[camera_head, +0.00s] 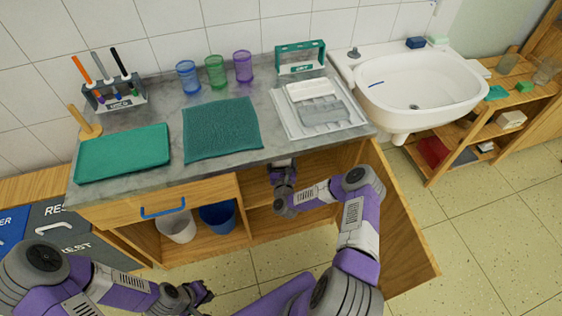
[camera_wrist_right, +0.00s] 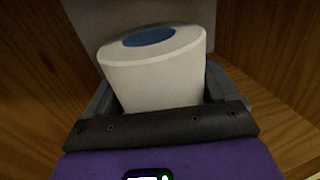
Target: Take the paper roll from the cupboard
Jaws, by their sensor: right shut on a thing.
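The paper roll (camera_wrist_right: 155,75) is a white cylinder with a blue end, seen in the right wrist view. My right gripper (camera_wrist_right: 158,105) is shut on it, with a dark finger on each side. In the head view my right gripper (camera_head: 282,172) is inside the open cupboard (camera_head: 262,222), below the countertop, and the roll is hidden there. My left gripper (camera_head: 200,292) is low in front of the cupboard, away from the roll. Its fingers are too small to tell whether they are apart.
The cupboard door (camera_head: 400,235) stands open to the right of my right arm. A white bin (camera_head: 178,227) and a blue bin (camera_head: 218,217) stand in the left compartment. Above is the countertop (camera_head: 180,178) with mats and cups. A sink (camera_head: 420,85) is to the right.

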